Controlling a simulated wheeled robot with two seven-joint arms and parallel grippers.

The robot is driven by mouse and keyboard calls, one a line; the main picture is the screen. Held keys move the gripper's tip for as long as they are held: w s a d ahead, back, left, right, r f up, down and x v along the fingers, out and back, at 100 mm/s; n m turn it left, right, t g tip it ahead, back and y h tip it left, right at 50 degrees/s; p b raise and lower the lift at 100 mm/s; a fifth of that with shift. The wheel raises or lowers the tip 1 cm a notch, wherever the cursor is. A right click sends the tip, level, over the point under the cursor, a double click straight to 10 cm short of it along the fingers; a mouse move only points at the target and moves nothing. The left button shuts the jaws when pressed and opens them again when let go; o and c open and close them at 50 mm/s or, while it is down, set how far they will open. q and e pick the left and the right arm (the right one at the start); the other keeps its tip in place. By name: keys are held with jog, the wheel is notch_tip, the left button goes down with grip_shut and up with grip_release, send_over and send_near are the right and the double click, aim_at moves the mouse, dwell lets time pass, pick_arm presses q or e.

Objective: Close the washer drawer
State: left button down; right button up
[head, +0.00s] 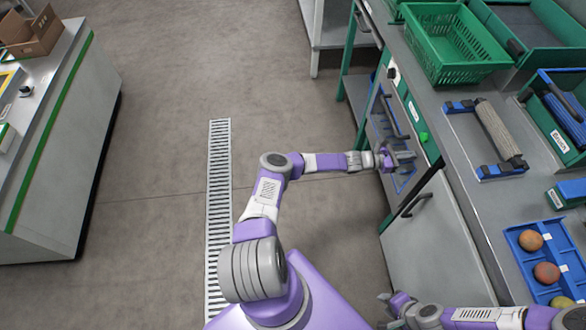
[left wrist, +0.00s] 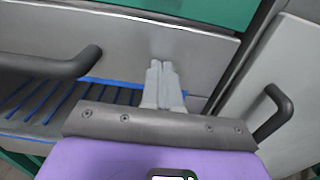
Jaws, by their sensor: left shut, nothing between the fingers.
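The washer drawer (head: 379,122) is at the counter's front, below a panel with a green button; blue slats show at it. In the left wrist view, blue slats (left wrist: 60,100) lie below a dark bar handle (left wrist: 50,65) on a grey panel. How far the drawer stands out is hard to tell. My left gripper (head: 412,158) is at the drawer, its shut, empty fingers (left wrist: 163,75) pointing at the grey panel, right of the handle. Contact cannot be told. My right gripper (head: 384,311) is low in the head view, its fingers apart and empty.
A grey cabinet door with a dark handle (head: 416,205) is right of the drawer. The floor left of the arm is clear, with a drain grate (head: 218,170).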

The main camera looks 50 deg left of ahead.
pick_arm(q)
jog(key=shift+w+d+r, duration=0.1)
jog(key=shift+d+r, duration=0.1)
jog(key=shift+r, duration=0.05)
jog(key=p+v, duration=0.4)
jog(key=v, duration=1)
jog(key=s+d+f+m+g+h, duration=0.1)
jog(key=s+d+f+m+g, duration=0.1)
jog(key=s+d+m+g, duration=0.55)
jog(key=s+d+f+m+g+h, duration=0.1)
jog(key=s+d+f+m+g, duration=0.25)
jog(key=d, duration=0.75)
jog(key=s+d+f+m+g+y, duration=0.1)
jog(key=s+f+m+g+y, duration=0.2)
jog(key=s+m, duration=0.6)
jog(key=s+a+r+m+y, duration=0.4)
jog(key=s+a+m+y, duration=0.1)
jog(key=s, duration=0.5)
jog(key=shift+s+a+m, duration=0.2)
jog(key=shift+a+m, duration=0.05)
jog(key=shift+m, duration=0.35)
jog(key=shift+d+r, duration=0.1)
